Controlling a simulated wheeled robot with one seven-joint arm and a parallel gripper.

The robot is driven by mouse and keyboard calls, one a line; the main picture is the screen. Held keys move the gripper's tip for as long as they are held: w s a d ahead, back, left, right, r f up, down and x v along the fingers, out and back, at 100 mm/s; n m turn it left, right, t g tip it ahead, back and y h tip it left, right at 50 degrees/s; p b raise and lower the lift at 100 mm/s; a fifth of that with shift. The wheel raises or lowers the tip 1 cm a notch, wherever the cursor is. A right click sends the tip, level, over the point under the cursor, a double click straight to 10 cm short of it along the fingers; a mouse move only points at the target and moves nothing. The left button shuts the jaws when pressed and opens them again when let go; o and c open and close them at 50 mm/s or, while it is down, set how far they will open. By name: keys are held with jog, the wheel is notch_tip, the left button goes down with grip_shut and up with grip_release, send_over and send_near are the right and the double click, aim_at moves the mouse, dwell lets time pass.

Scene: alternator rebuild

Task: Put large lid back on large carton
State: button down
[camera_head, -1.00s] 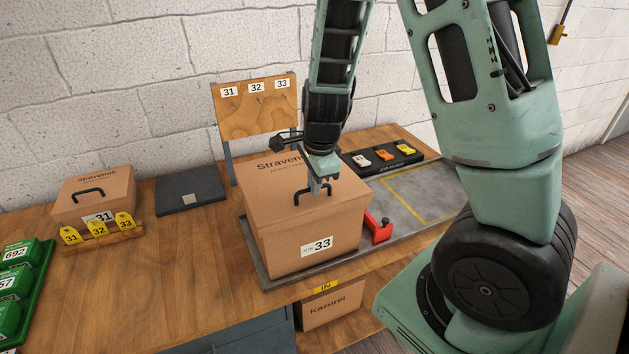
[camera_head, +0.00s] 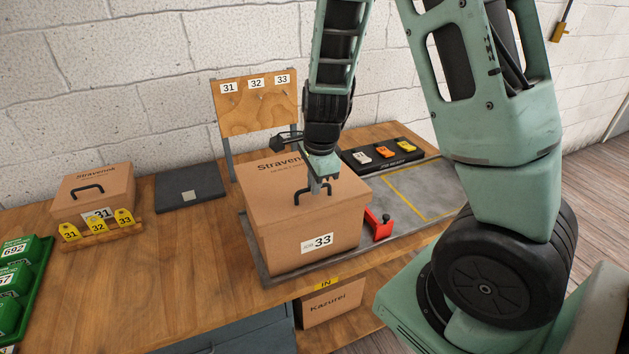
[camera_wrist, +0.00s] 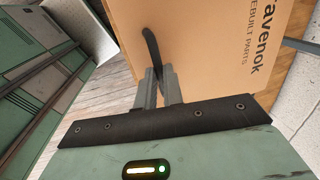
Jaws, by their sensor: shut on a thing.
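The large carton (camera_head: 285,246) is a brown box labelled 33, standing on a grey mat on the bench. The large lid (camera_head: 267,196), printed Stravenok, sits over its top and looks level, with no clear gap along the front edge. My gripper (camera_head: 322,188) is above the lid and shut on its black handle. The wrist view shows the fingers (camera_wrist: 160,84) closed around the handle (camera_wrist: 152,52), with the lid's printed top (camera_wrist: 205,45) beyond. The far rim of the carton is hidden.
A smaller carton (camera_head: 92,192) labelled 31 stands at left behind yellow tags (camera_head: 98,224). A dark plate (camera_head: 190,187) lies beside it. A red clamp-like part (camera_head: 379,225) is close right of the large carton. A black tray (camera_head: 383,154) is behind; the yellow-outlined area (camera_head: 420,190) is clear.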

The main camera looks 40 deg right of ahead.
jog(key=c, duration=1.5)
grip_release()
jog(key=shift+o, duration=0.2)
jog(key=shift+r, duration=0.1)
jog(key=s+r+p, duration=0.3)
jog(key=r+p, duration=0.1)
jog(key=r, duration=1.3)
jog(key=shift+a, duration=0.2)
jog(key=s+a+f+n+g+b, duration=0.1)
jog(key=s+a+f+n+b, duration=0.5)
jog(key=a+n, duration=0.5)
jog(key=s+a+f+n+g+b, duration=0.1)
jog(key=s+a+f+n+b, duration=0.6)
jog(key=n, duration=1.1)
jog(key=s+a+f, duration=0.3)
jog(key=s+a, duration=0.1)
jog(key=a, duration=0.1)
jog(key=shift+s+y+b, duration=0.3)
jog(key=shift+s+y, duration=0.1)
